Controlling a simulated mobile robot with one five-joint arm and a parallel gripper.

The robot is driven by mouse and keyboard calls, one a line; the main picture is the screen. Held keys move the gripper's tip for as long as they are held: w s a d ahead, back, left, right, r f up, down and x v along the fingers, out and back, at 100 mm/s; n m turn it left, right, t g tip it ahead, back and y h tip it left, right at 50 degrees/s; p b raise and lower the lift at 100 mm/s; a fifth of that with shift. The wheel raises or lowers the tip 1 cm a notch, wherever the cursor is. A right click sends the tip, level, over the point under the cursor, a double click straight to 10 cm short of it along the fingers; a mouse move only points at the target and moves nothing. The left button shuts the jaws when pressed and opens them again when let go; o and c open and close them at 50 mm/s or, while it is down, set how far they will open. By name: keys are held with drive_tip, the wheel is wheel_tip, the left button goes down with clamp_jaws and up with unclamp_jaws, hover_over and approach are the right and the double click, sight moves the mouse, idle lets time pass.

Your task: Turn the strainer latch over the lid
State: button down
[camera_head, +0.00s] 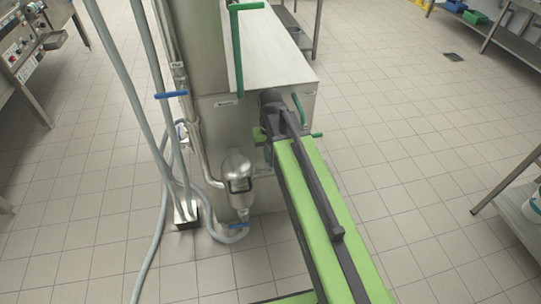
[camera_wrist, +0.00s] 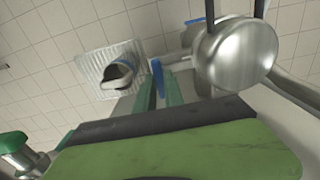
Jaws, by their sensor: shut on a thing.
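The metal strainer (camera_head: 238,165) has a domed body and stands low beside the machine, left of my arm. A dark latch (camera_head: 240,186) crosses its front. In the wrist view the rounded strainer (camera_wrist: 238,52) is at the upper right, with two dark bars (camera_wrist: 210,12) running out of the top edge. My gripper (camera_wrist: 159,74) shows two green fingers, left of the strainer and apart from those dark bars. It is shut on a narrow blue piece (camera_wrist: 157,75) between the fingertips. In the head view the fingertips are largely hidden by my arm.
Pipes and grey hoses (camera_head: 143,75) run down left of the machine (camera_head: 262,50). Open tiled floor (camera_head: 420,170) is at the right.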

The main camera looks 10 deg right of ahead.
drive_tip(key=c, duration=1.4)
unclamp_jaws()
drive_tip(key=shift+c, duration=0.2)
wheel_tip(320, 180, up, 17)
drive_tip(key=p, duration=1.7)
drive_tip(key=shift+r, duration=0.2)
drive_tip(key=s+d, duration=0.1)
drive_tip(key=s, duration=0.5)
drive_tip(key=shift+s+d, duration=0.15)
drive_tip(key=shift+d, duration=0.1)
